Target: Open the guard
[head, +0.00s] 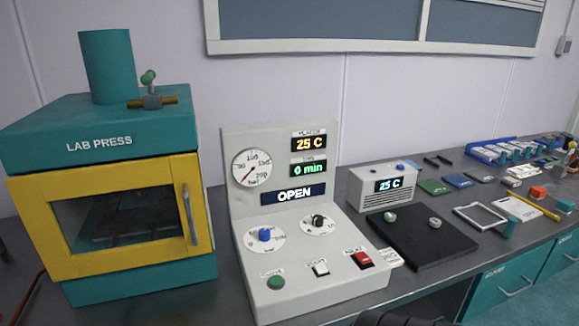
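The guard (60,225) is a yellow frame with a clear window on the front of the teal lab press (80,130). It looks closed, flush against the press body. Its grey vertical bar handle (190,214) is on the right side of the frame. Dark plates (135,222) show dimly through the window. Neither of my grippers can be made out in the head view, and nothing touches the handle.
A grey control console (340,285) with dials, buttons and an "OPEN" display stands right of the press. A small 25 C unit (375,205) and a black plate (440,250) lie further right. Several small items fill the far right bench. Some bench shows between press and console.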

